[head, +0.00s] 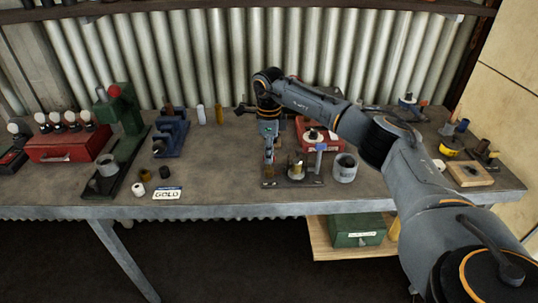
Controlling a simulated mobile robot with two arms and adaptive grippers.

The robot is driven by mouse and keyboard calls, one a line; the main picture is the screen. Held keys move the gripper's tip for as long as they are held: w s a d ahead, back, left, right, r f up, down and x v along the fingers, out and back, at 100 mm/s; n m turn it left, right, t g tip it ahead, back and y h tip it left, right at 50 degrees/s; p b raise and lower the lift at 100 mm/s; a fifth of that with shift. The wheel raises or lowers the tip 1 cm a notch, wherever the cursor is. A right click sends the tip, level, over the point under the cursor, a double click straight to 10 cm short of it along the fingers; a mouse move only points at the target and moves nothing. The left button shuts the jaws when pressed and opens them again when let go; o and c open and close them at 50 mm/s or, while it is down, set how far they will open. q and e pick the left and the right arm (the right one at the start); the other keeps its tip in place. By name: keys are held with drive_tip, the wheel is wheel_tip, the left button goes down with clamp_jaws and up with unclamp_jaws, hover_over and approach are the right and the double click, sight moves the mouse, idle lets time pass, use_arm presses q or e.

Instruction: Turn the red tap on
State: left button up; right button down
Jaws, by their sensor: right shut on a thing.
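I cannot make out a red tap for certain. A low dark stand (308,183) sits near the bench's front edge, with a pale-yellow fitting in its middle and a blue-topped post (320,150) at its right end. My right gripper (269,158) points down at the stand's left end. It is shut on a small upright part there, mostly hidden by the fingers, so its colour and shape are unclear. My left gripper is not in view.
A grey metal cup (345,168) stands just right of the stand. A red box (333,145) is behind it, partly covered by my arm. A green press (127,115) with a red knob and a blue vise (171,135) stand left. Bare bench lies between vise and stand.

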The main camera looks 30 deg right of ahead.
drive_tip(key=shift+n, duration=0.6)
drive_tip(key=shift+r, duration=0.1)
drive_tip(key=c, duration=1.4)
unclamp_jaws()
wheel_tip(320, 180, up, 12)
